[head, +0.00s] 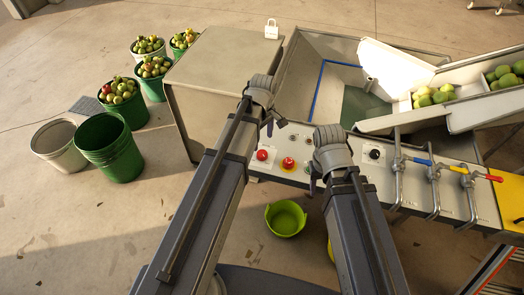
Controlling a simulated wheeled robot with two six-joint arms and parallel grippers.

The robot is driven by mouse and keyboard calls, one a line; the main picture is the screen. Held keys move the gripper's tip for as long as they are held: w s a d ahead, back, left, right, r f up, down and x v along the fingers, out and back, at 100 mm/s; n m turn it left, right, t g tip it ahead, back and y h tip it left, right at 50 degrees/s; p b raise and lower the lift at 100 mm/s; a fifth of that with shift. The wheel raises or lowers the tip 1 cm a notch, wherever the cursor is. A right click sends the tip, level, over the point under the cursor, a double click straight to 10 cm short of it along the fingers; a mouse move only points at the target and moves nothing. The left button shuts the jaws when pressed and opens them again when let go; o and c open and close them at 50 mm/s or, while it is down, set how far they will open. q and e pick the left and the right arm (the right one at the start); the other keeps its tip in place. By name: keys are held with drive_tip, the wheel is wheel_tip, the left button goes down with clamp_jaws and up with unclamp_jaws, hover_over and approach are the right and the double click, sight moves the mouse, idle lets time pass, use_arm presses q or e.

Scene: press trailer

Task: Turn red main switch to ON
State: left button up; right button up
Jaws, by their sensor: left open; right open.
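The light control panel (337,183) runs along the front of the press trailer. On its left part is a red round control (262,155), and beside it a red control on a yellow base (288,163). I cannot tell which is the main switch, and no ON or OFF marking is readable. My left gripper (273,122) is open above the panel's back left edge, apart from both red controls. My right gripper (313,175) is open and partly hidden by its own wrist, just right of the yellow-based control. Part of the panel is hidden behind my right arm.
A black knob (375,154) sits right of my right wrist. Pipes with blue, yellow and red handles (495,178) stand further right. A grey cabinet (215,70) stands left of the trailer. A green tub (285,218) is on the floor in front. Fruit buckets (123,100) stand left.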

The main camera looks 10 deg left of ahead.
sight(262, 153)
use_arm(q)
drive_tip(key=shift+a, duration=0.15)
drive_tip(key=shift+f, duration=0.1)
wheel_tip(262, 153, down, 8)
drive_tip(key=b, duration=0.8)
drive_tip(key=shift+r, duration=0.2)
drive_tip(key=shift+c, duration=0.3)
clamp_jaws()
